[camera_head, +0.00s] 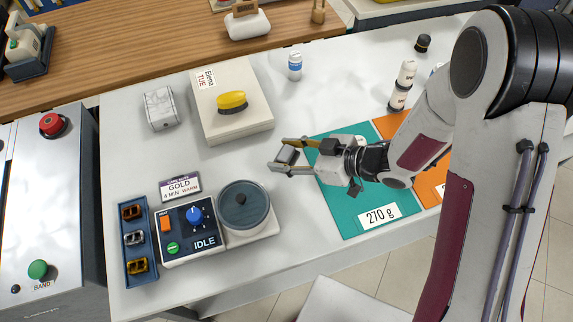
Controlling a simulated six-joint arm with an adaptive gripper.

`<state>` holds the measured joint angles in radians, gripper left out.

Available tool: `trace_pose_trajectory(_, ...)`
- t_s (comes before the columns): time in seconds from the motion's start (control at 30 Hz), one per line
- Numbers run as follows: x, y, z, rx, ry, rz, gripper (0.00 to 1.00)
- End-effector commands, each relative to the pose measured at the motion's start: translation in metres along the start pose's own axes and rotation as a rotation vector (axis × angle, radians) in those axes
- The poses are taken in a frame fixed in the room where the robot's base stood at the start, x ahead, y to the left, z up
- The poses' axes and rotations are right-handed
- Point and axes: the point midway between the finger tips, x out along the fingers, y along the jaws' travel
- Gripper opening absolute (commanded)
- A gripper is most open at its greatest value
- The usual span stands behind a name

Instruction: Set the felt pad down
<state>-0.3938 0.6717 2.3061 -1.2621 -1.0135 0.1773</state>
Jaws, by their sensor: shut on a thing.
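My gripper (283,156) reaches in from the right, its two fingers pointing left. It is shut on a small dark grey piece, the felt pad (287,155), held between the fingertips. The pad is small in view and partly hidden by the fingers. The gripper appears to be above the pale counter (300,225), between the white box and the teal mat; the exact height cannot be told. My arm hides part of the counter's right side.
A white box (208,125) bears a yellow brush (232,101). The teal mat (345,210) reads "270 g"; an orange mat (430,183) adjoins it. A blue tray (139,281) stands left. Bottles stand behind.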

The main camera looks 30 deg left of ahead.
Motion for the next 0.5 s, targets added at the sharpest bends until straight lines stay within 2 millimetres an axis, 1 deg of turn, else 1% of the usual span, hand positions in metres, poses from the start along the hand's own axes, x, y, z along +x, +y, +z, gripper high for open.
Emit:
trace_pose_trajectory(0.13, 0.0048, 0.0002, 0.0088, 0.001, 0.000, 0.000, 0.21)
trace_pose_trajectory(0.5, 0.0059, 0.0004, 0.0107, -0.001, 0.000, 0.001, 0.21)
